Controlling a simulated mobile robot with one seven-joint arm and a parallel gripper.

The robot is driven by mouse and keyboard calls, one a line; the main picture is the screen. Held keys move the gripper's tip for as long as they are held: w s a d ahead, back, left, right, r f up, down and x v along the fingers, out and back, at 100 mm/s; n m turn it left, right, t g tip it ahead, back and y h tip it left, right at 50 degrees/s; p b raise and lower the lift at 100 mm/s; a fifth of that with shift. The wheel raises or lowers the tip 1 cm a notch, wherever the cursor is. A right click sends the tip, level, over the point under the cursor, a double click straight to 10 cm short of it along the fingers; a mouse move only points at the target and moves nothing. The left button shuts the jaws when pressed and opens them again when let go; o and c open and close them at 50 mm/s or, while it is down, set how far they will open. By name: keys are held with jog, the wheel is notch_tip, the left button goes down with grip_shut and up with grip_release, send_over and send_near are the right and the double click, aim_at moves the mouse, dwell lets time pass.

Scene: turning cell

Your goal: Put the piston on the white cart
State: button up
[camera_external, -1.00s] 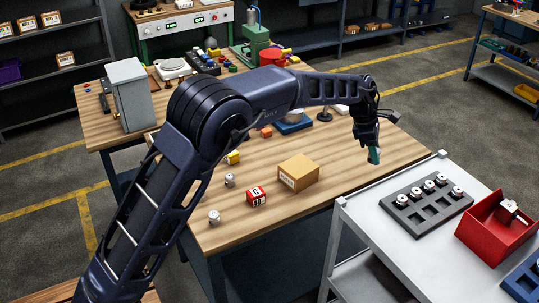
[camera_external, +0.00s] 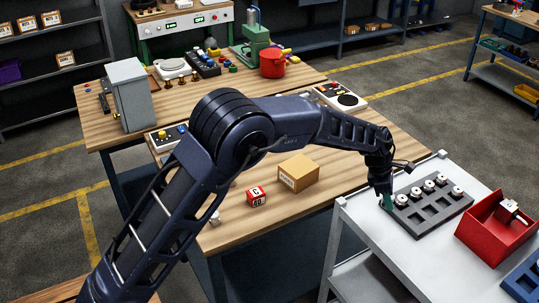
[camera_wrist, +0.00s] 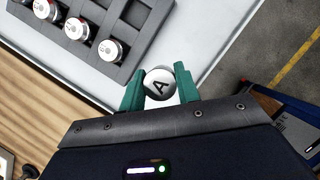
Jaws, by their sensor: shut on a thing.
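My gripper (camera_external: 387,203) is over the white cart (camera_external: 363,228), at the left end of the grey tray. In the wrist view its green fingers (camera_wrist: 160,90) are shut on a piston (camera_wrist: 160,82), a round light part with a black A on its end face. In the outside view the fingers hide the piston. The white cart top also shows in the wrist view (camera_wrist: 218,40), beyond the piston. I cannot tell whether the piston touches the cart or hangs just above it.
The grey tray (camera_external: 437,214) holds several similar round parts in its back row; its front pockets are empty. A red bin (camera_external: 480,236) and a blue tray (camera_external: 522,283) are at right. A cardboard box (camera_external: 298,173) and a red-white cube (camera_external: 257,196) sit on the wooden table.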

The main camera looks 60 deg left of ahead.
aim_at(386, 225)
jog(key=shift+f, duration=4.25)
jog(key=o, duration=1)
jog(key=shift+f, duration=0.1)
